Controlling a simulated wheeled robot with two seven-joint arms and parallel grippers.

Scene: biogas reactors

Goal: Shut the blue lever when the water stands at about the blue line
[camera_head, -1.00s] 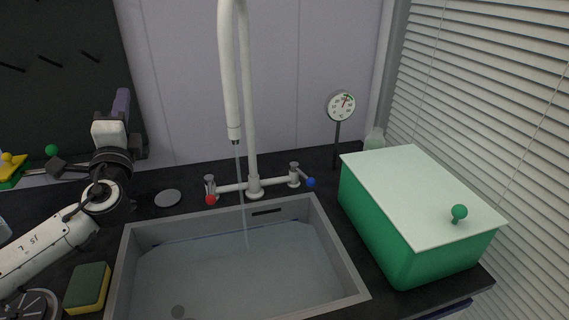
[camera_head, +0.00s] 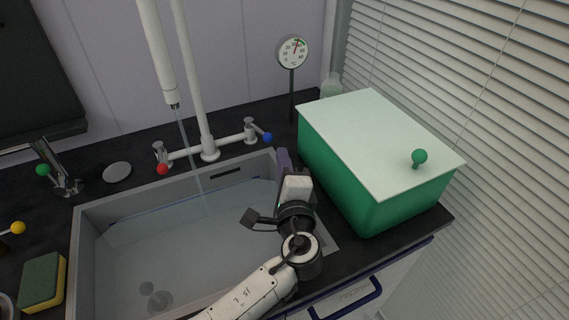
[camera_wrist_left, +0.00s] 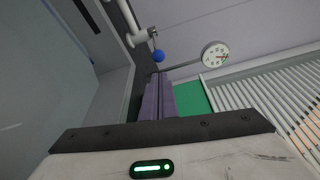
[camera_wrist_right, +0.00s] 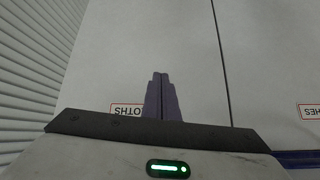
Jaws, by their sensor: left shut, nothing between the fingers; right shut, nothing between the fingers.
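The tap's blue lever (camera_head: 267,138) is at the right end of the mixer behind the sink (camera_head: 90,222); it also shows in the left wrist view (camera_wrist_left: 158,56). A thin stream (camera_head: 190,150) runs from the spout into the water (camera_head: 175,245). The blue line (camera_head: 262,181) shows on the sink's inner wall, close to the water surface; I cannot tell the exact gap. My left gripper (camera_head: 282,153) is shut and empty, just in front of and right of the blue lever, apart from it. My right gripper (camera_wrist_right: 160,76) is shut and empty, facing pale labelled panels.
The red lever (camera_head: 162,168) is at the mixer's left end. A green box (camera_head: 340,180) with a pale lid stands close right of my left gripper. A dial gauge (camera_head: 293,51) stands behind. A sponge (camera_head: 42,282) lies left of the sink.

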